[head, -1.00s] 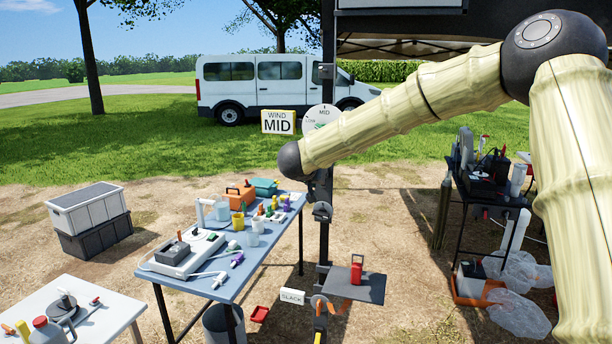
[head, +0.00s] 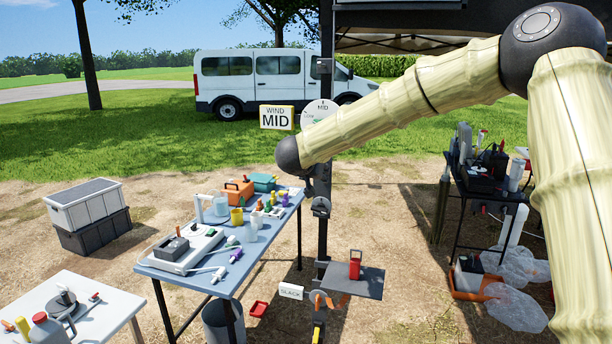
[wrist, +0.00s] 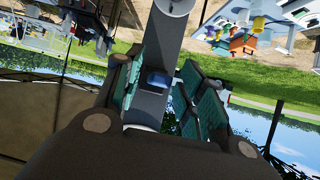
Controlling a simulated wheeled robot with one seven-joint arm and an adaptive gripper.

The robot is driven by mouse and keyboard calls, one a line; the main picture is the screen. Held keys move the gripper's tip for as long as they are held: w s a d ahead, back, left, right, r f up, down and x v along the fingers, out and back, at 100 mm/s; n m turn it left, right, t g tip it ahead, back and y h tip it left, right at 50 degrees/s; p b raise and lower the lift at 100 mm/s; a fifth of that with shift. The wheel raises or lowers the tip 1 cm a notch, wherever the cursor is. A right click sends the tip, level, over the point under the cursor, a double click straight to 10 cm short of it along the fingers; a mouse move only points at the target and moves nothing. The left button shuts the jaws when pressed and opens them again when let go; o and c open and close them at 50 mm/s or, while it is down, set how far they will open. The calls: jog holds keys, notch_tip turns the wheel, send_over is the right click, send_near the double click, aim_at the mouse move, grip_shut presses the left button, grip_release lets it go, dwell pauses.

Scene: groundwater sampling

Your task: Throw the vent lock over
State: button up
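My gripper (wrist: 163,95) shows upside down in the wrist view, with teal-padded fingers apart on either side of a grey post (wrist: 168,45). A small blue block (wrist: 158,79) sits on the post between the fingers; I cannot tell whether it is the vent lock or whether the pads touch it. In the head view the dark post (head: 325,230) stands in the middle, and my forearm's end (head: 289,153) is beside it; the fingers there are too small and dark to make out.
A dial (head: 318,112) and a WIND MID sign (head: 276,117) are by the post. Lower down are a SLACK tag (head: 291,291) and a shelf (head: 368,284) with a red object (head: 354,268). A blue table (head: 215,278) with sampling gear stands left; a black equipment table (head: 487,192) stands right.

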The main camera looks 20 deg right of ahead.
jog(key=v, duration=1.1)
jog(key=shift+s+a+r, duration=0.15)
jog(key=shift+s, duration=0.15)
notch_tip(320, 180, down, 24)
jog(key=s+n+y+b, duration=0.1)
jog(key=s+n+b, duration=0.1)
jog(key=s+a+f+n+g+y+b, duration=0.1)
jog(key=s+f, duration=0.5)
jog(key=f, duration=0.7)
jog(key=s+a+f+n+g+y+b, duration=0.15)
jog(key=s+f, duration=0.45)
jog(key=f, duration=0.7)
jog(key=s+f+n+g+y+b, duration=0.2)
jog(key=s+f+g, duration=0.1)
jog(key=s+f, duration=1.35)
jog(key=s+f+g+b, duration=0.1)
jog(key=s+f+g, duration=0.1)
jog(key=s, duration=0.9)
jog(key=s+d+f+g+y+b, duration=0.1)
jog(key=s+f, duration=0.3)
jog(key=s, duration=0.8)
jog(key=shift+g, duration=0.65)
